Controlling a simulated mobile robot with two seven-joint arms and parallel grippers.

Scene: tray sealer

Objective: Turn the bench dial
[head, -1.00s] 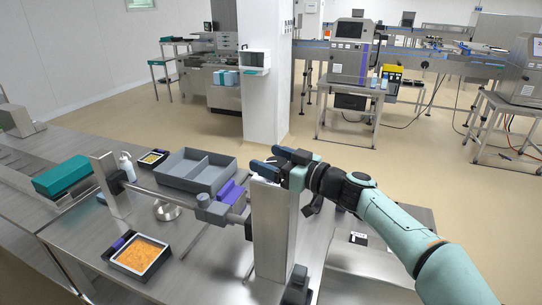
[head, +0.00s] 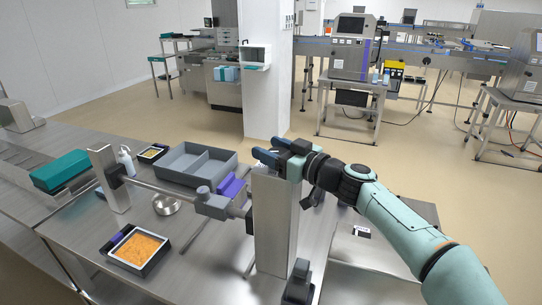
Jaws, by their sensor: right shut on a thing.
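My right gripper (head: 268,153) comes in from the right and points left, at the top of the upright metal post (head: 277,225) of the bench sealer. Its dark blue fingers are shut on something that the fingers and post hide. I cannot make out the bench dial clearly. My left gripper is not in view.
On the steel bench are a grey two-compartment tray (head: 196,178), a food tray with orange filling (head: 113,260), a round metal dish (head: 164,212), a white bottle (head: 127,163) and a teal box (head: 58,170). A horizontal bar (head: 160,190) joins the left post (head: 105,165) to the sealer.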

